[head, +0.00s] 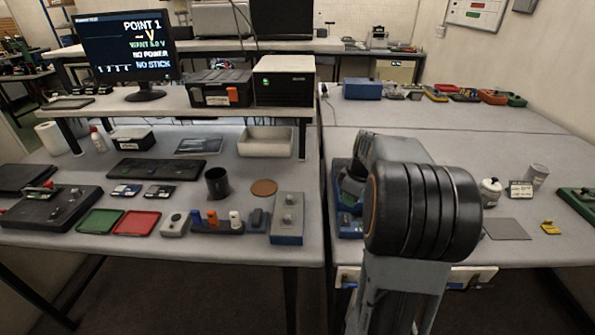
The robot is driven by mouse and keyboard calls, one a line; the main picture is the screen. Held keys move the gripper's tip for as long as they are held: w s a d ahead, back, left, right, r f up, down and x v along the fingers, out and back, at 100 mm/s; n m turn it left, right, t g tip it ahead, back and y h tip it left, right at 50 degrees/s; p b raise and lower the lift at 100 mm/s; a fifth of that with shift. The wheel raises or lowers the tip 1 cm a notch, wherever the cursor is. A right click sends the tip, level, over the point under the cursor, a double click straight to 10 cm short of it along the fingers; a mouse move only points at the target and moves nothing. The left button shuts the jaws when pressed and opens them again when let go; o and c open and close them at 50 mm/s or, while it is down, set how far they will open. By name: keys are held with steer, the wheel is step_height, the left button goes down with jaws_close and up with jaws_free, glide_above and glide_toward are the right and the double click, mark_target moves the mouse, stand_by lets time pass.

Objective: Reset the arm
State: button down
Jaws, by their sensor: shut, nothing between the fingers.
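My arm (423,210) rises in front of the right-hand bench, with a large black ribbed joint facing the camera. It appears folded, with grey links behind and below the joint. My gripper cannot be made out; the joint and links block the view behind them. Whatever lies directly behind the arm is partly hidden, including a blue item (347,224) at its left side.
The left bench holds a black cup (217,182), a red tray (137,223), a green tray (100,221) and a grey box (288,218) with knobs. A white lidded jar (490,192) and a grey cylinder (536,176) stand right of my arm. A monitor (125,48) reads "NO POWER".

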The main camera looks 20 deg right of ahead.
steer(key=shift+m, duration=0.6)
steer(key=f+m, duration=0.1)
steer(key=s+m, duration=0.1)
steer(key=m, duration=0.1)
steer(key=shift+s+a+f, duration=0.3)
steer(key=shift+f, duration=0.1)
steer(key=s+a+r+m+t, duration=0.1)
steer(key=s+a, duration=0.2)
steer(key=a, duration=0.3)
steer(key=s+a+r, duration=0.1)
steer(key=s+a, duration=0.3)
steer(key=a, duration=0.3)
steer(key=s+a+r+m+t+h, duration=0.1)
steer(key=s+a+r, duration=0.1)
steer(key=a, duration=0.5)
steer(key=shift+s+m+t, duration=0.3)
steer(key=shift+s, duration=0.45)
